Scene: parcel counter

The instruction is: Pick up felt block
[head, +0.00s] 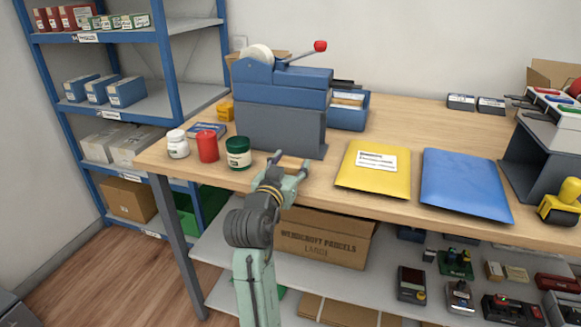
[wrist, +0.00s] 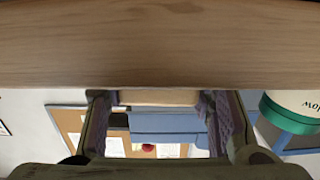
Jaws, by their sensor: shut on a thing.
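My gripper (head: 289,166) is at the front edge of the wooden counter, just in front of the grey and blue machine. Its fingers are shut on a small tan block, which I take to be the felt block (head: 291,161). In the wrist view the felt block (wrist: 158,97) spans the gap between the two fingertips (wrist: 160,110). Only a thin tan strip of it shows there, against the counter. I cannot tell whether it touches the counter top.
The machine (head: 280,110) stands close behind. A yellow envelope (head: 372,182) and a blue envelope (head: 465,185) lie to the right.

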